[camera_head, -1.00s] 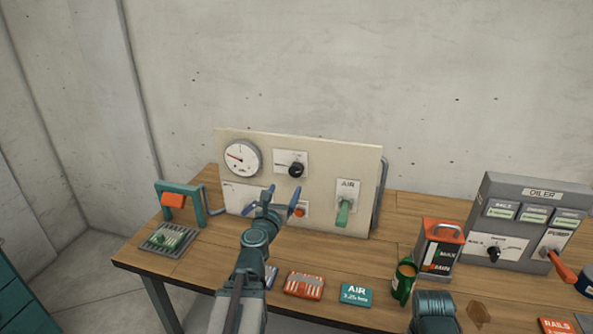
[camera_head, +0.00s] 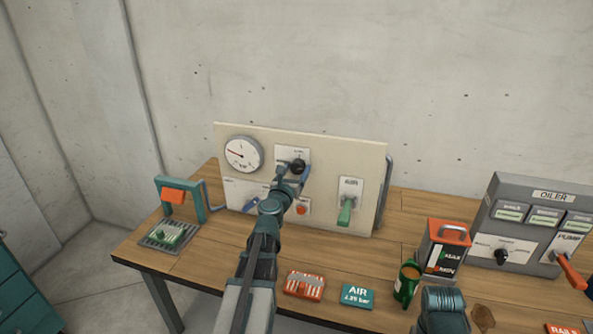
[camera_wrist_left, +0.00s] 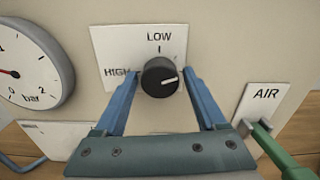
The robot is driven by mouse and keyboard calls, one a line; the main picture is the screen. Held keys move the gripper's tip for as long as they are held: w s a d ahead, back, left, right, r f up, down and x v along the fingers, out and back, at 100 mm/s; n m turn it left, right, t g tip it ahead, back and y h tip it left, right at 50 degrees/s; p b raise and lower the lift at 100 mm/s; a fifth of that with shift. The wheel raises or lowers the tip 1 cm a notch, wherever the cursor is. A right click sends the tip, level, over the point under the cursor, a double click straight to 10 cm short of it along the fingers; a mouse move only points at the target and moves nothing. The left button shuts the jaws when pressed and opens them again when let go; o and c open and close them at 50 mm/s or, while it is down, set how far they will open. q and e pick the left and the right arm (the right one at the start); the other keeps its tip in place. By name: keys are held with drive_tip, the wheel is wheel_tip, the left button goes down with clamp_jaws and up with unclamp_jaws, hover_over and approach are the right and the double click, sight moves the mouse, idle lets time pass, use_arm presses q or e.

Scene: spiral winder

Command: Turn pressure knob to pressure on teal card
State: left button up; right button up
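The black pressure knob (camera_head: 298,166) sits on a white plate on the upright cream panel (camera_head: 330,150). In the left wrist view the knob (camera_wrist_left: 160,77) has a white pointer line aimed to the right; its plate reads LOW at the top and HIGH at the left. My left gripper (camera_head: 291,172) is at the knob, its blue fingers open on either side of it in the wrist view (camera_wrist_left: 160,85); contact cannot be told. The round gauge (camera_head: 242,155) has a red needle near the low end.
A green AIR lever (camera_head: 346,212) and a red button (camera_head: 301,209) are on the same panel.

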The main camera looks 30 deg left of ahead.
use_arm(q)
clamp_jaws()
drive_tip(key=shift+m, duration=0.3)
drive_tip(key=m, duration=0.5)
drive_tip(key=shift+m, duration=0.3)
drive_tip(key=m, duration=0.5)
drive_tip(key=shift+d, duration=0.1)
drive_tip(key=m, duration=0.6)
drive_tip(key=shift+m, duration=0.3)
drive_tip(key=m, duration=0.5)
drive_tip(key=shift+f, duration=0.1)
drive_tip(key=shift+m, duration=0.3)
